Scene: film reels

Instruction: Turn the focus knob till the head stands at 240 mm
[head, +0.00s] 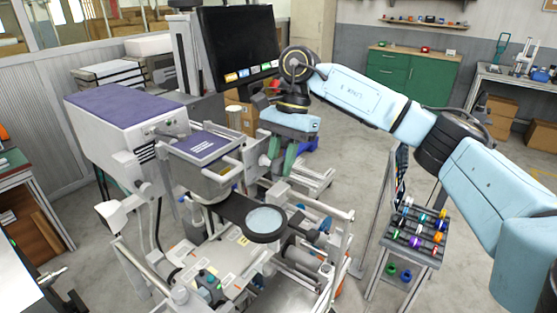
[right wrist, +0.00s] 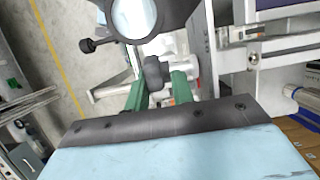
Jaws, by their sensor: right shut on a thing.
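My right gripper (head: 282,153) reaches down to the right side of the machine's head (head: 203,146), which has a purple top plate. In the right wrist view its two green fingers (right wrist: 160,92) are shut on a dark rounded knob (right wrist: 154,72), which appears to be the focus knob. In the head view the fingers largely hide the knob. I cannot make out a millimetre scale or the head's height in either view. My left gripper is not in view.
A round magnifier lens (head: 265,222) on a dark arm stands below the head, over the machine's bed. A large purple-topped housing (head: 127,104) is behind left. A black monitor (head: 238,43) stands behind. A rack of coloured reels (head: 417,230) is at the right.

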